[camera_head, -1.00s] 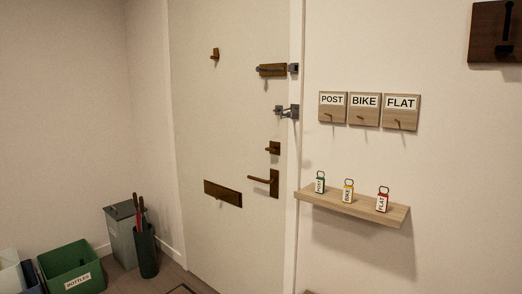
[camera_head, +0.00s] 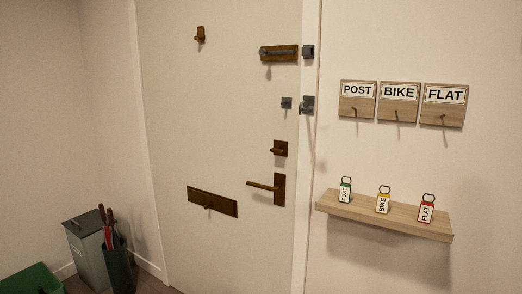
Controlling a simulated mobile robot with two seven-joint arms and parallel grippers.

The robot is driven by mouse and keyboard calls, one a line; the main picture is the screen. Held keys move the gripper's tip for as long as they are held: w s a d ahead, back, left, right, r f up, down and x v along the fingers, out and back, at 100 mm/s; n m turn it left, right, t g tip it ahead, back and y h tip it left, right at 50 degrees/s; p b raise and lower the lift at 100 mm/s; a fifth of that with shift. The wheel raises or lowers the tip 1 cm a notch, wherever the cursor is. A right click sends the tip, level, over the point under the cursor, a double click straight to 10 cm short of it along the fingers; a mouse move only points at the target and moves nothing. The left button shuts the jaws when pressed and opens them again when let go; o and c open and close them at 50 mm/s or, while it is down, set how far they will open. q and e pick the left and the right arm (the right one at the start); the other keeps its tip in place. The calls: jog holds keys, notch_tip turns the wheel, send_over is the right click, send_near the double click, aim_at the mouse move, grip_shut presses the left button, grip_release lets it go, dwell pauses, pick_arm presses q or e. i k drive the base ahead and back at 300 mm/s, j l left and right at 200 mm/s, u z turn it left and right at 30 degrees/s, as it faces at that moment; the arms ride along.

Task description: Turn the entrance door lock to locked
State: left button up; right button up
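The entrance door (camera_head: 180,130) is cream and looks closed in its frame. The lock with its brown turn piece (camera_head: 279,149) sits on a brown plate near the door's right edge, above the lever handle (camera_head: 265,186); the turn piece looks roughly level. A slide bolt (camera_head: 279,52) is near the top, apart from its grey keeper (camera_head: 308,52) on the frame. Below it, a small grey plate (camera_head: 286,103) on the door and a grey catch (camera_head: 307,105) on the frame are apart. Neither of my grippers is in view.
A wooden shelf (camera_head: 385,216) with POST, BIKE and FLAT key tags juts from the wall right of the door. Labelled hooks (camera_head: 399,102) hang above it. A grey bin (camera_head: 86,248), an umbrella stand (camera_head: 117,268) and a green crate (camera_head: 35,280) stand lower left.

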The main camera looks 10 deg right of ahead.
aim_at(279, 150)
jog(key=i+j, duration=0.7)
jog(key=j, duration=0.15)
